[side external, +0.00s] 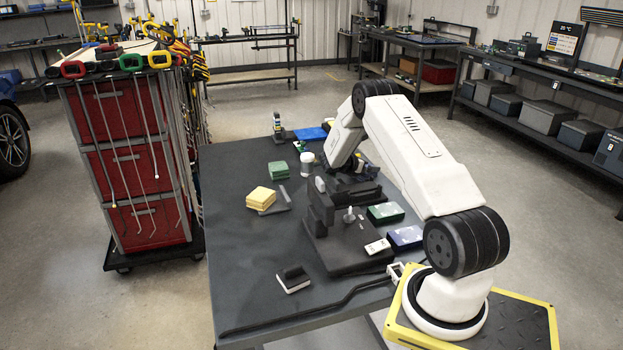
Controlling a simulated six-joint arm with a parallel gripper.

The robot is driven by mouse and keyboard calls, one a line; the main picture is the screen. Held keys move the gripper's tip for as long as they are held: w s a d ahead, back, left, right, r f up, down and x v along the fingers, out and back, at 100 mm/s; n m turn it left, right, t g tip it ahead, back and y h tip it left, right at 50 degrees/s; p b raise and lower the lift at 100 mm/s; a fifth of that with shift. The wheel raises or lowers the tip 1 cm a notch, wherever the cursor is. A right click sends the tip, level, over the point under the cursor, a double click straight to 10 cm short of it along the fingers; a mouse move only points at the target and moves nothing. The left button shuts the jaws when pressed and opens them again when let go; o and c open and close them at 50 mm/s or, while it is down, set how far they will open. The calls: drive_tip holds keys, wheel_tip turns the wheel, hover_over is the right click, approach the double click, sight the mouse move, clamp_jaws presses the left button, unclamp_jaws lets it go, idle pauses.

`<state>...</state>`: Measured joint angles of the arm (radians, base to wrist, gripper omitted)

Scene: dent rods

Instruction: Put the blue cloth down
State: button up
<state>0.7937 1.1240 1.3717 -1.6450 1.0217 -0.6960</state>
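A flat bright blue piece, which looks like the blue cloth (310,134), lies at the far end of the dark table, left of my arm's forearm. My gripper (356,178) points down over the table behind the dark clamp-like fixture. It is dark, small and partly hidden, so I cannot tell whether its fingers are open or shut, or whether they hold anything. The blue cloth appears apart from my gripper, farther back on the table.
The dark table (235,240) carries a yellow stack (261,197), a green stack (277,168), a white jar (307,163), a black fixture (335,235), green (385,212) and dark blue (405,237) packs, and a brush-like block (293,279). A red tool cabinet (130,160) stands left.

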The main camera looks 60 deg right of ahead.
drive_tip(key=shift+s+a+f, duration=0.15)
drive_tip(key=shift+a+f, duration=0.05)
drive_tip(key=shift+f, duration=0.2)
drive_tip(key=shift+r, duration=0.55)
drive_tip(key=v, duration=0.7)
drive_tip(key=shift+w+a+r, duration=0.1)
drive_tip(key=shift+w+r, duration=0.15)
drive_tip(key=shift+r, duration=0.05)
drive_tip(key=shift+r, duration=0.1)
